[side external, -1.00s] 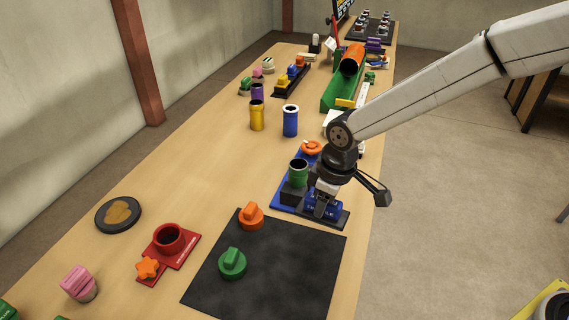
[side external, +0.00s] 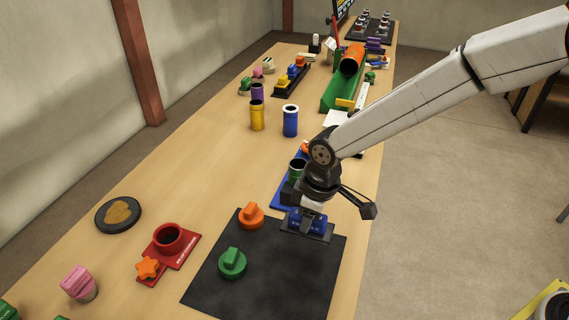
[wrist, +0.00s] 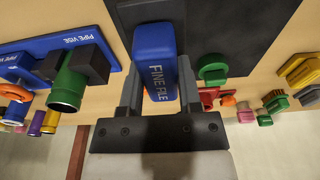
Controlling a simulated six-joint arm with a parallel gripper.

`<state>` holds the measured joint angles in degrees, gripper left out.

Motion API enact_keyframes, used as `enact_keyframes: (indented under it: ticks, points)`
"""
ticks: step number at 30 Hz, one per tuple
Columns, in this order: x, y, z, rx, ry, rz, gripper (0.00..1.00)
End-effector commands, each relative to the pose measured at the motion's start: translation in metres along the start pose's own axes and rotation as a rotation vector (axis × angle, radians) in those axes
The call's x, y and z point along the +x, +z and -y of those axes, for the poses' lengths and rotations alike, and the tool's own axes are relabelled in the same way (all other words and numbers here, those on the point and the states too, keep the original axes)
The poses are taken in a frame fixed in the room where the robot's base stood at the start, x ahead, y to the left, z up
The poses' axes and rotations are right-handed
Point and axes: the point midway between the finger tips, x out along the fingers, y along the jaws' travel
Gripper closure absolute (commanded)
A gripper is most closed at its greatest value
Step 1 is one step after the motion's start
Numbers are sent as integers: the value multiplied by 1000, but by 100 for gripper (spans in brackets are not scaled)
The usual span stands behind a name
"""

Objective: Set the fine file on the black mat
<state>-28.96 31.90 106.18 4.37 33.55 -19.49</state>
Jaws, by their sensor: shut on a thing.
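The fine file has a blue block-like body lettered "FINE FILE" (wrist: 156,62) in the wrist view, between my two fingers. In the side view its blue part (side external: 319,224) shows at my gripper (side external: 307,222). My gripper is shut on it, over the far right part of the black mat (side external: 275,290). The mat also shows in the wrist view (wrist: 235,25). I cannot tell whether the file touches the mat.
A green knobbed plug (side external: 232,263) and an orange one (side external: 251,216) stand on the mat. A blue pipe vise base with a green pipe (side external: 297,168) is just behind my gripper. A red stand (side external: 170,240) is left of the mat. The mat's near part is clear.

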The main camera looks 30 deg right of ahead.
Motion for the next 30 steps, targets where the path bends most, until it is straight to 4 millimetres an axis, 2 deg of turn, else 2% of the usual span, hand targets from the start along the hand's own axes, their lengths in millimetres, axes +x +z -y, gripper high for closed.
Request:
enact_keyframes:
  ticks: [21,30]
  points:
    - [59,9,0,0,0,1,100]
    - [72,11,0,0,0,0,100]
